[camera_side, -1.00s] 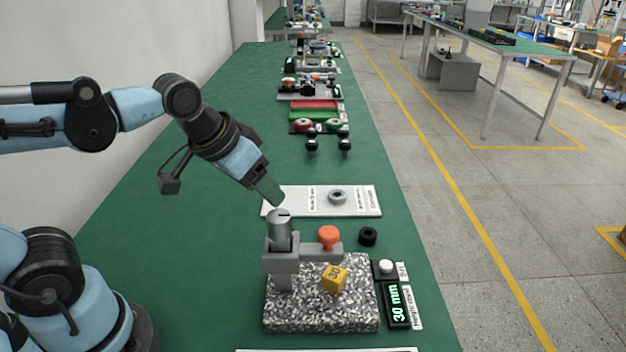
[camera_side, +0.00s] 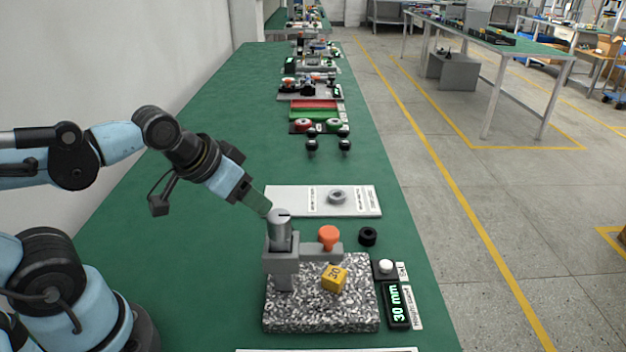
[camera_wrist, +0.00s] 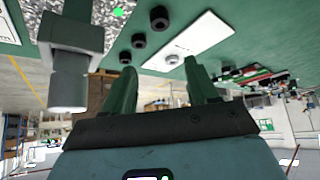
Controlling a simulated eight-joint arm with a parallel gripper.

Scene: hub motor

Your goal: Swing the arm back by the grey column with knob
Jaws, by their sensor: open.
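The grey column (camera_side: 285,268) stands upright at the back left of a speckled stone plate (camera_side: 320,318), with a round grey knob (camera_side: 280,228) on top. A grey arm (camera_side: 318,250) reaches right from the column, and an orange knob (camera_side: 328,236) sits on it. A yellow block marked 30 (camera_side: 334,278) rests on the plate below the arm. My gripper (camera_side: 262,208) is just up and left of the grey knob; contact cannot be told there. In the wrist view my gripper's green fingers (camera_wrist: 160,72) are apart and empty, with the grey knob (camera_wrist: 70,90) left of them.
A white panel with a grey ring (camera_side: 337,197) lies behind the plate. A black ring (camera_side: 368,236) is at the right. A display reading 30 mm (camera_side: 397,306) and a white button (camera_side: 386,266) stand beside the plate.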

